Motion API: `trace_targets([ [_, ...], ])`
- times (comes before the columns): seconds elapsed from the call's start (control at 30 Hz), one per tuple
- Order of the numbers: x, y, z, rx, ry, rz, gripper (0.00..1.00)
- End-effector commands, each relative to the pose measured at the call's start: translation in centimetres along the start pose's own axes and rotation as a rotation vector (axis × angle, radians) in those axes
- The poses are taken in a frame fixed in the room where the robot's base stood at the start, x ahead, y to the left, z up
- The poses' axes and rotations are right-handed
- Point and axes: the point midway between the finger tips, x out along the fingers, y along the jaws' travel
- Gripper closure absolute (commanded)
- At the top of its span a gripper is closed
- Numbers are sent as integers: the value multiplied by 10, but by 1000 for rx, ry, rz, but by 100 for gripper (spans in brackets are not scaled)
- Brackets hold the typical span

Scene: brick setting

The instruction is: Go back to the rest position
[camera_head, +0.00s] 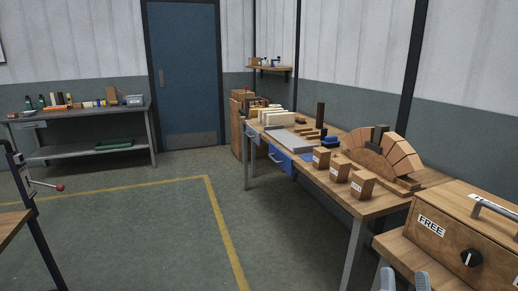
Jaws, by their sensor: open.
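My gripper (404,279) shows only by its two grey fingertips at the bottom edge of the head view, right of centre. The fingers are apart with nothing between them. They are in front of a wooden box marked FREE (462,232), which has a black knob and a metal handle. The rest of my arm is out of view.
A workbench (375,205) along the right wall bears a wooden brick arch (402,157), several small labelled wooden blocks (339,168) and a grey tray (283,139). A blue drawer (282,160) hangs below its top. Open floor (135,225) lies left.

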Motion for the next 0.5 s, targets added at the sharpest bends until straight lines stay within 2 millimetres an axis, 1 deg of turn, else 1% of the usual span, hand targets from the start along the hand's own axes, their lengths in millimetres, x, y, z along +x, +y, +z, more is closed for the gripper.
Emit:
trace_targets([
  [0.03, -17, -3, -4, -26, -61, -24, 45],
  [0.27, -93, -17, -15, -117, -310, -100, 45],
  [0.3, -106, -19, -19, -131, -353, -109, 45],
  [0.37, -125, -21, -25, -152, -416, -117, 45],
  [0.4, -138, -23, -30, -163, -459, -122, 45],
  [0.5, -168, -26, -45, -194, -559, -127, 45],
])
